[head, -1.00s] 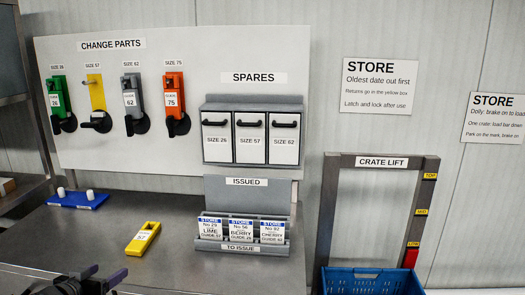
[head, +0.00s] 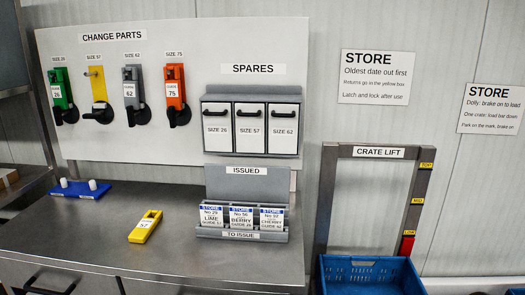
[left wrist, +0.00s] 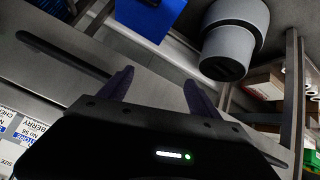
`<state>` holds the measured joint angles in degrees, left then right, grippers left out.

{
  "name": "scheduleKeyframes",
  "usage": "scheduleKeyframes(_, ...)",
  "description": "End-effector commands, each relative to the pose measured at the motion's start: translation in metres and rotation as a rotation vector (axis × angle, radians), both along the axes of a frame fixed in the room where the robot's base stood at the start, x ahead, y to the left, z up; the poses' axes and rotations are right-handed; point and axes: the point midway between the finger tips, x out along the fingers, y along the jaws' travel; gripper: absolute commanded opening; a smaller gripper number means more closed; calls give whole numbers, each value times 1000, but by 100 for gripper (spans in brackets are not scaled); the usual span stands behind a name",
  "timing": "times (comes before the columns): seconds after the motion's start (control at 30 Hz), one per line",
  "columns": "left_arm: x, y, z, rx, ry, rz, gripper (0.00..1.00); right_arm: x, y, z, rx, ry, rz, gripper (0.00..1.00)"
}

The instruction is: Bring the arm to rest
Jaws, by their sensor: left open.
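My left gripper (left wrist: 158,80) shows in the left wrist view. Its two dark fingers stand apart with nothing between them. Neither of my grippers shows in the head view. The steel worktop (head: 95,235) is clear of my arms. A yellow size 57 guide (head: 145,226) lies on it, apart from any gripper.
A blue holder (head: 80,194) with white pegs sits at the worktop's back left. A rack (head: 241,233) of store cards stands at the right. Change parts hang on the board (head: 195,140). A blue crate (head: 370,276) stands below the crate lift (head: 381,152).

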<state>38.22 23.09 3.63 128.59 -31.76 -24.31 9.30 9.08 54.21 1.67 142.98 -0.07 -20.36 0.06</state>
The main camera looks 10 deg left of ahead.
Motion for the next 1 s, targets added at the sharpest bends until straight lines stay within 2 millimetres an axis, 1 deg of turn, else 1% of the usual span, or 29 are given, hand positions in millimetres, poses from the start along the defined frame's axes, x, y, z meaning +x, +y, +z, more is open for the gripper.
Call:
scheduleKeyframes(0.03, -13, -36, -28, -55, 68, -17, 72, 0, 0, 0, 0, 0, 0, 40)
scheduleKeyframes(0.07, -21, -54, -42, -83, 107, -24, 72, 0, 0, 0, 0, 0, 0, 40)
scheduleKeyframes(0.1, -35, -79, -60, -119, 163, -32, 72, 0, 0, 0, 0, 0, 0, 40)
scheduleKeyframes(0.17, -58, -116, -85, -166, 249, -49, 72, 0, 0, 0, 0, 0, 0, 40)
scheduleKeyframes(0.2, -76, -141, -100, -194, 307, -63, 72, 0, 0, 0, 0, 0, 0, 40)
scheduleKeyframes(0.27, -105, -176, -119, -230, 397, -87, 72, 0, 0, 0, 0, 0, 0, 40)
scheduleKeyframes(0.3, -126, -199, -130, -250, 457, -104, 72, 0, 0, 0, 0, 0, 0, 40)
scheduleKeyframes(0.37, -157, -228, -143, -272, 540, -129, 72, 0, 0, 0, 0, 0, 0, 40)
scheduleKeyframes(0.4, -176, -244, -149, -283, 590, -146, 72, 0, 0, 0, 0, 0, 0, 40)
scheduleKeyframes(0.5, -217, -277, -160, -290, 683, -200, 72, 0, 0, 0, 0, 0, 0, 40)
scheduleKeyframes(0.6, -240, -298, -165, -280, 729, -269, 72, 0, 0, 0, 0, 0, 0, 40)
scheduleKeyframes(0.67, -246, -306, -167, -273, 739, -299, 72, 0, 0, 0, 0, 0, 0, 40)
scheduleKeyframes(0.73, -246, -309, -166, -269, 737, -310, 72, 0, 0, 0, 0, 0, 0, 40)
scheduleKeyframes(0.93, -244, -308, -166, -268, 734, -309, 72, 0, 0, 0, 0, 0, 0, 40)
scheduleKeyframes(1.0, -244, -308, -166, -268, 734, -309, 76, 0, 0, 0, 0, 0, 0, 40)
